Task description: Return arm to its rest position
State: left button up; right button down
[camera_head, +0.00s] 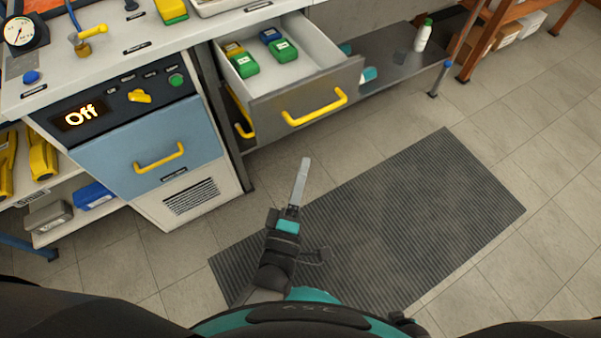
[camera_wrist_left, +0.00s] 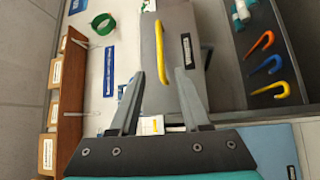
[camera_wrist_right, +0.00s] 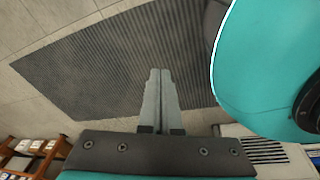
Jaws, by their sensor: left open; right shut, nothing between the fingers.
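My left gripper (camera_head: 300,183) hangs over the floor in front of the bench in the head view, its fingers pointing up the picture toward the open drawer (camera_head: 305,101). In the left wrist view its two fingers (camera_wrist_left: 161,76) are spread apart with nothing held between them. A grey front with a yellow handle (camera_wrist_left: 163,52) lies beyond them. My right gripper (camera_wrist_right: 160,72) shows in the right wrist view only. Its fingers are closed against each other and hold nothing. It points over the ribbed dark mat (camera_wrist_right: 100,62). I do not see it in the head view.
The drawer holds green, blue and yellow boxes and juts from the bench. A blue cabinet (camera_head: 150,155) with an "Off" display (camera_head: 80,114) stands left of it. A low metal shelf (camera_head: 400,58) carries a white bottle (camera_head: 423,37). The floor mat (camera_head: 420,205) is clear.

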pick_arm(q)
jog(key=shift+w, duration=0.15)
jog(key=s+a+f+m+g, duration=0.3)
jog(key=f, duration=0.5)
jog(key=s+a+f+m+g+y, duration=0.1)
jog(key=s+a+f+m+g, duration=0.2)
jog(key=f, duration=0.4)
jog(key=s+a+f+m+g, duration=0.2)
jog(key=f+m+g, duration=0.15)
jog(key=f, duration=0.45)
jog(key=s+a+f+m+g+y, duration=0.1)
jog(key=s+a+f+m+g, duration=0.2)
jog(key=s+a+f, duration=0.2)
jog(key=s+a+f+m+g+y, duration=0.2)
jog(key=s+a+f+m+g, duration=0.2)
jog(key=s+a, duration=0.4)
jog(key=s+f, duration=0.1)
jog(key=s, duration=0.3)
jog(key=shift+a+f, duration=0.3)
jog(key=shift+f, duration=0.1)
